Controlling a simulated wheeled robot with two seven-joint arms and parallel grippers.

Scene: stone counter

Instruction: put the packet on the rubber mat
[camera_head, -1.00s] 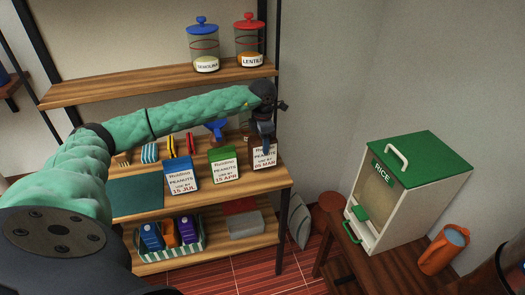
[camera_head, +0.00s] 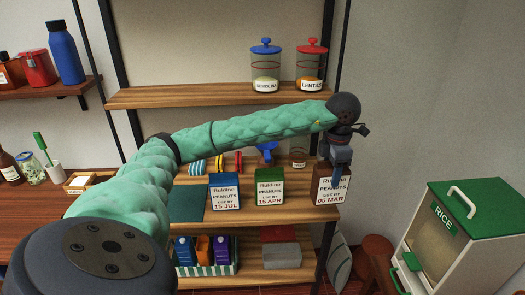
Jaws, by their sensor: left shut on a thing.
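My left gripper (camera_head: 339,152) is shut on the top of a brown packet (camera_head: 331,191) with a white label reading Ruldino peanuts, live by 05 MAR. The packet hangs upright at the right end of the middle shelf, in front of the shelf post, and seems to be clear of the board. The dark green rubber mat (camera_head: 187,205) lies on the left of that shelf, partly hidden by my left arm. A blue-topped packet marked 15 JUL (camera_head: 224,191) and a green-topped one marked 15 APR (camera_head: 270,187) stand between them. My right gripper is out of view.
A glass jar (camera_head: 298,158), a blue scoop-like thing (camera_head: 267,152) and striped items stand behind the packets. The upper shelf (camera_head: 215,96) holds two lidded jars. Below are a striped basket (camera_head: 208,269) and boxes. A rice bin (camera_head: 462,235) stands right.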

